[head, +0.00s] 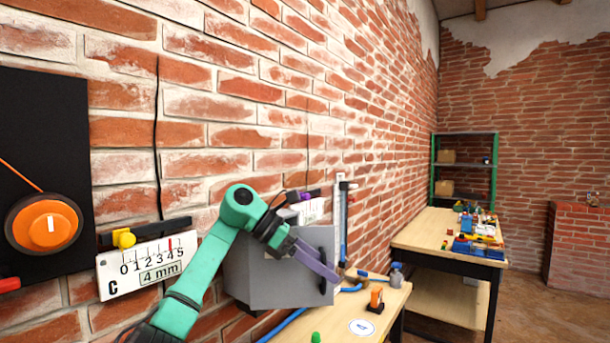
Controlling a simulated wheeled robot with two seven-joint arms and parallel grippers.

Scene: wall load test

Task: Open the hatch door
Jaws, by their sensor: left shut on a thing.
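A dark curved handle (323,276) stands near the door's right edge. My left arm, green, comes in from the bottom and reaches across the door. My left gripper (338,280) has long purplish fingers that are shut at the handle. The fingers partly cover the handle, and the arm hides part of the door. I cannot tell whether the door stands ajar. My right gripper does not show.
A wooden bench (390,300) below holds an orange part (376,299), a blue hose and a small grey bottle (397,275). A gauge card (148,266) and an orange dial (45,224) are on the wall at left. A second table (425,235) stands farther back.

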